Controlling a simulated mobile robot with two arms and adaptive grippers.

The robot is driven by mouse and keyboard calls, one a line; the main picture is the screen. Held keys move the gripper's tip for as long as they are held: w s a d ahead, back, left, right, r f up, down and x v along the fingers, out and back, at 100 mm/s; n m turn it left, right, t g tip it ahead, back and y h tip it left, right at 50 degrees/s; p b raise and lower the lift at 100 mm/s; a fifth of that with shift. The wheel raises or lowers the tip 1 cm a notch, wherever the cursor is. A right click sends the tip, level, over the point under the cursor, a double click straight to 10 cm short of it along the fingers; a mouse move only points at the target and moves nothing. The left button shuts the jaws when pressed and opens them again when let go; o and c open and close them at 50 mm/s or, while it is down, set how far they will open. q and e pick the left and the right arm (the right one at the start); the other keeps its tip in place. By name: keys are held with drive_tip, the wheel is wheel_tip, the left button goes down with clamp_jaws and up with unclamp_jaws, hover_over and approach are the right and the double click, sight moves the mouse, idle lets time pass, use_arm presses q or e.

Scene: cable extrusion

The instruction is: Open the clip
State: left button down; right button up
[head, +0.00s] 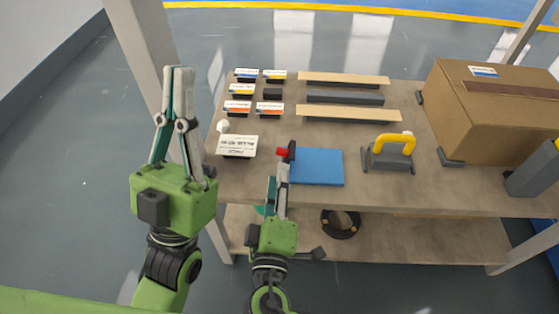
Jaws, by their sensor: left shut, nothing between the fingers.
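My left gripper (178,72) is raised upright at the left, in front of the table post. Its fingertips are together and hold nothing. My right gripper (280,168) reaches over the table's front edge, beside the left side of a blue block (316,167). A small red and black piece (284,152) shows at its fingertips; I cannot tell whether the fingers grip it. A grey device with a yellow handle (396,142) stands to the right of the blue block. I cannot tell for certain which thing is the clip.
The table (430,185) holds several small labelled holders (238,107) at the left, wooden strips (345,78) at the back and a cardboard box (495,110) at the right. A black coil (340,231) lies on the lower shelf.

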drive_tip(key=shift+s, duration=1.65)
